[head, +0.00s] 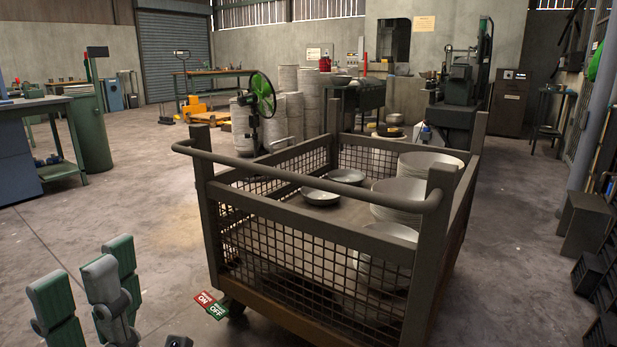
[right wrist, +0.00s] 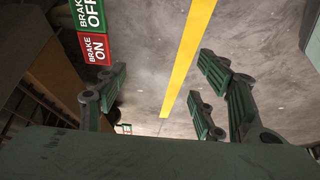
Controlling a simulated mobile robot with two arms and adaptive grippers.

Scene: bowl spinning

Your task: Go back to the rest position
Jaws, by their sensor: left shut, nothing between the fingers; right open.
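My left gripper (head: 85,268) shows at the lower left of the head view, its green and grey fingers pointing up over bare floor. It is shut with nothing held and is apart from the cart. My right gripper (right wrist: 160,88) shows in the right wrist view with its green fingers spread wide. Nothing is between them but floor and a yellow line behind. The mesh-sided cart (head: 320,222) stands in the middle of the head view. Stacked bowls (head: 402,192) and two separate shallow bowls (head: 346,176) (head: 320,197) are in it.
Red and green brake labels (head: 211,305) are at the cart's lower near corner and show near the right gripper (right wrist: 93,30). Dark crates (head: 593,275) line the right edge. Floor left of the cart is clear.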

